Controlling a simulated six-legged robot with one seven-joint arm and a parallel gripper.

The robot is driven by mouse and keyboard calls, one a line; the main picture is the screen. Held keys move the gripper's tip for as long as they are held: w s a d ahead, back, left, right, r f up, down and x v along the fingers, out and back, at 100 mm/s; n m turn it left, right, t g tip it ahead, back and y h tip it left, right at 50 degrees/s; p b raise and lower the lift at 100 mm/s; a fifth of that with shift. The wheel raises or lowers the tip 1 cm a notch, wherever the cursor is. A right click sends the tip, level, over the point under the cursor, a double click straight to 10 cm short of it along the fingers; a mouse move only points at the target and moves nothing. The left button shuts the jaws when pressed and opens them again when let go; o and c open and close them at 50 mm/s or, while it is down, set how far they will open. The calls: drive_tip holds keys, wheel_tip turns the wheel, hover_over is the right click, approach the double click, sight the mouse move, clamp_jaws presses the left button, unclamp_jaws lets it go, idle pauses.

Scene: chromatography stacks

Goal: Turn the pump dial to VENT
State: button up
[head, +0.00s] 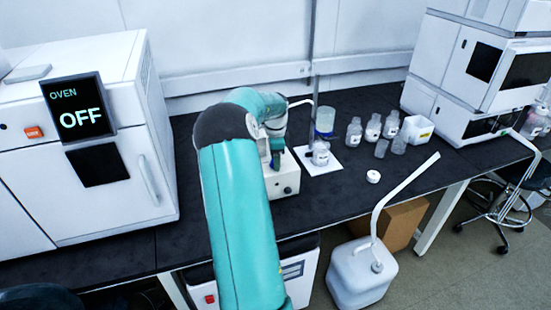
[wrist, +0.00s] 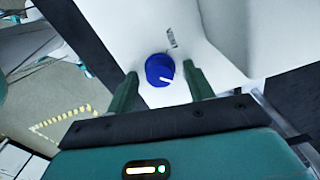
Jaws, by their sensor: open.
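The pump dial (wrist: 158,66) is a round blue knob with a white pointer line, on the white pump face (wrist: 135,30) in the wrist view. The line points toward the lower right of that picture. A small dark printed label (wrist: 171,38) sits above the dial, too small to read. My gripper (wrist: 160,72) is open, with one green finger on each side of the dial. A gap shows on both sides, and I see no clear contact. In the head view the white pump box (head: 285,171) stands on the bench, partly hidden behind my arm.
A white oven (head: 75,180) reading OFF stands at left. Right of the pump are a filter bottle (head: 320,155) on a white mat, several bottles (head: 372,130) and a white cap (head: 373,176). A jug with a tube (head: 362,272) stands on the floor in front.

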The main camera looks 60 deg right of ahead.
drive_tip(key=c, duration=1)
drive_tip(key=shift+o, duration=0.2)
drive_tip(key=shift+n, duration=0.4)
drive_tip(key=n, duration=1.2)
drive_tip(key=shift+r+n, duration=0.1)
drive_tip(key=shift+n, duration=2.4)
